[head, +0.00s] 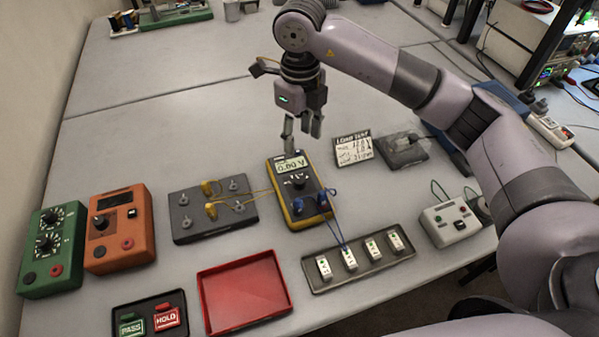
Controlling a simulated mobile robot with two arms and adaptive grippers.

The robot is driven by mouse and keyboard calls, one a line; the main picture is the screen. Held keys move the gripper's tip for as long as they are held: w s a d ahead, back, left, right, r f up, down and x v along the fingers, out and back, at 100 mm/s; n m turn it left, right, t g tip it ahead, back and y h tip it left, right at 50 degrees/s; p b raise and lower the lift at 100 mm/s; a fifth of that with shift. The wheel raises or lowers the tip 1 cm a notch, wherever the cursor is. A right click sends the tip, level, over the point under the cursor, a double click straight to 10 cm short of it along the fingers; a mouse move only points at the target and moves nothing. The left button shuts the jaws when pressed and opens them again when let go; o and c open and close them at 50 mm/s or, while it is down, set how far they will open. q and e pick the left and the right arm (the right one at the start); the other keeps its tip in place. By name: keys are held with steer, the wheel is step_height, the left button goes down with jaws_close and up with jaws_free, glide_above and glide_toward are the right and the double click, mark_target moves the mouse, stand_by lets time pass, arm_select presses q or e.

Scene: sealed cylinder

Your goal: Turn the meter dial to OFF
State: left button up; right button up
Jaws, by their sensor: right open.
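Two blue plugs are in the meter's lower part, with blue leads running down to a tray. My right gripper (302,143) points down above the far edge of the meter, fingers apart and empty, not touching the dial. My left gripper is not in view.
Left of the meter are a dark terminal board (185,226), an orange box (120,255) and a green box (68,280). In front are a red tray (205,300) and a tray of white modules (318,284). The table behind is mostly clear.

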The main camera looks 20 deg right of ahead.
mark_target(300, 179)
step_height(300, 179, down, 14)
steer(key=p, duration=0.3)
steer(key=shift+p, duration=0.3)
jaws_close()
stand_by(0.3)
